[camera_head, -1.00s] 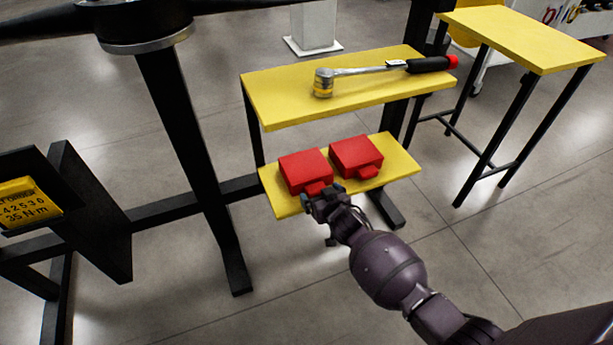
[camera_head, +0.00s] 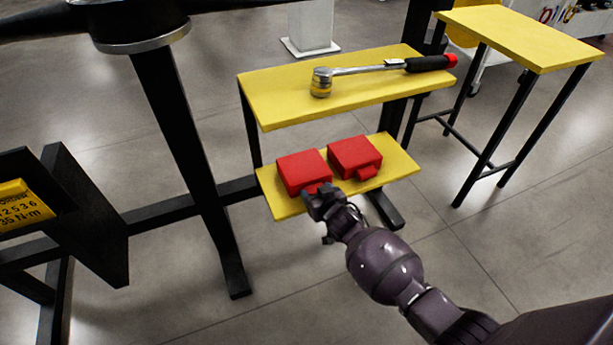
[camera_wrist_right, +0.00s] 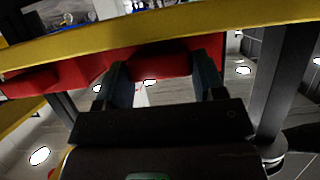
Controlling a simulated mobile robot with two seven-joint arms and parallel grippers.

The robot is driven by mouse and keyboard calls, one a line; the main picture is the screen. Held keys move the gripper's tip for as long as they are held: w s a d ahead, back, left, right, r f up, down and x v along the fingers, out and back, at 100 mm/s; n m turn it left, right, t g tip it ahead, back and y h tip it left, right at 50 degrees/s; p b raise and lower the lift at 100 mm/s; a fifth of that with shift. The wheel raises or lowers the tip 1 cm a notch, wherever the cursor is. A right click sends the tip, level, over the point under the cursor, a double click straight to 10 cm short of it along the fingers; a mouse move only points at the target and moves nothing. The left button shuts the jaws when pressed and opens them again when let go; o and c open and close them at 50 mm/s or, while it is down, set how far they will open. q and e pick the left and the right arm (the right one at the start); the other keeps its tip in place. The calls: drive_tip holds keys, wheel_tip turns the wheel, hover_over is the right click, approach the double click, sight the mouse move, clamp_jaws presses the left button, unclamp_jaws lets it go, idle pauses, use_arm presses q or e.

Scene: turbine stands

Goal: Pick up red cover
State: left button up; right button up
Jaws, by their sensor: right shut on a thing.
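Two red covers sit side by side on a low yellow shelf (camera_head: 392,167) in the head view. My right gripper (camera_head: 318,193) is at the front of the left red cover (camera_head: 303,167), shut on its front tab, which the fingers mostly hide. In the right wrist view, the red of the held cover (camera_wrist_right: 163,60) shows between the two fingers of my right gripper (camera_wrist_right: 164,78). The cover still appears to rest on the shelf. The right red cover (camera_head: 354,153) stands beside it, untouched. My left gripper is not in view.
A higher yellow shelf (camera_head: 280,105) behind the covers carries a torque wrench (camera_head: 380,68). A yellow table (camera_head: 520,35) stands at the right. A dark post (camera_head: 180,140) and a black stand with a yellow label (camera_head: 20,205) are at the left. Open floor lies in front.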

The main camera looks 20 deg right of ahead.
wheel_tip(320, 180, up, 9)
drive_tip(key=p, duration=0.4)
drive_tip(key=shift+w+r, duration=0.1)
drive_tip(key=shift+r, duration=0.1)
drive_tip(key=shift+r+p, duration=0.3)
drive_tip(key=shift+r, duration=0.05)
